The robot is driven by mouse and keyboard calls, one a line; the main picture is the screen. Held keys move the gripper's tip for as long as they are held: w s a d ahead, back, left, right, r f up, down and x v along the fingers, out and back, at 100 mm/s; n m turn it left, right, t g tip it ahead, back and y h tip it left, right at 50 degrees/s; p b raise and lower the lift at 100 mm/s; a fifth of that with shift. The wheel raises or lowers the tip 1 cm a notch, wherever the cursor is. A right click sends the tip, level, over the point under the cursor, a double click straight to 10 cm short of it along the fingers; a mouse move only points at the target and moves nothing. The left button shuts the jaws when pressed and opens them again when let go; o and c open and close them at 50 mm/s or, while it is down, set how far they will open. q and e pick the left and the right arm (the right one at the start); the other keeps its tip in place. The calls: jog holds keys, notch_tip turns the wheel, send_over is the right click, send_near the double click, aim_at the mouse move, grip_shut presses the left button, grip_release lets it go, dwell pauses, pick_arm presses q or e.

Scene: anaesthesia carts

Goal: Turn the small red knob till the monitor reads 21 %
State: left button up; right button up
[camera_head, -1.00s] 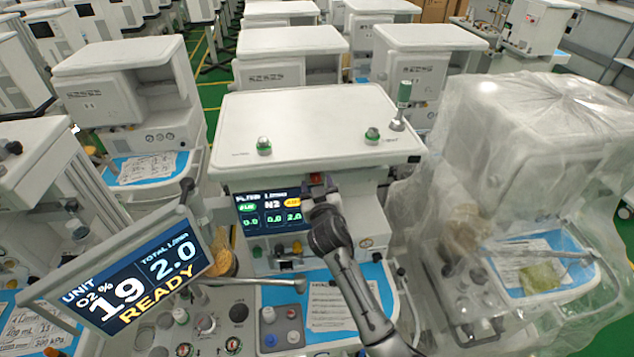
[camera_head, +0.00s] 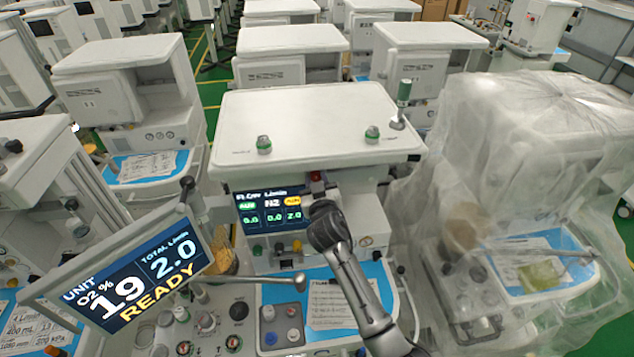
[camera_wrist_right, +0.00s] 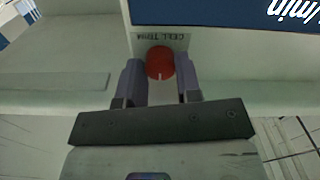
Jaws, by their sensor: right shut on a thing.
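The small red knob (camera_wrist_right: 160,62) sits on a pale panel under a "CELL TRIM" label in the right wrist view, with a white mark at its lower edge. A bit of its red also shows in the head view (camera_head: 316,176). My right gripper (camera_wrist_right: 161,80) has one finger on each side of the knob and is shut on it. In the head view my right arm reaches up to the panel and my wrist hides most of the fingers. The monitor (camera_head: 133,271) at the left reads O2 19 %, total 2.0 L/min and READY. My left gripper is not in view.
A flow display (camera_head: 270,207) is just left of my right wrist. A blue work surface (camera_head: 375,285) with a paper sheet lies below my arm. A plastic-draped cart (camera_head: 540,150) stands close at the right. Other carts stand behind.

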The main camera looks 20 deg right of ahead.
jog(key=shift+f+m+b, duration=0.2)
jog(key=shift+m+b, duration=0.6)
jog(key=shift+b, duration=0.2)
jog(key=shift+c, duration=0.2)
jog(key=shift+m+b, duration=0.3)
jog(key=shift+m, duration=0.1)
jog(key=shift+r+m, duration=0.2)
jog(key=shift+m, duration=0.2)
jog(key=o, duration=0.9)
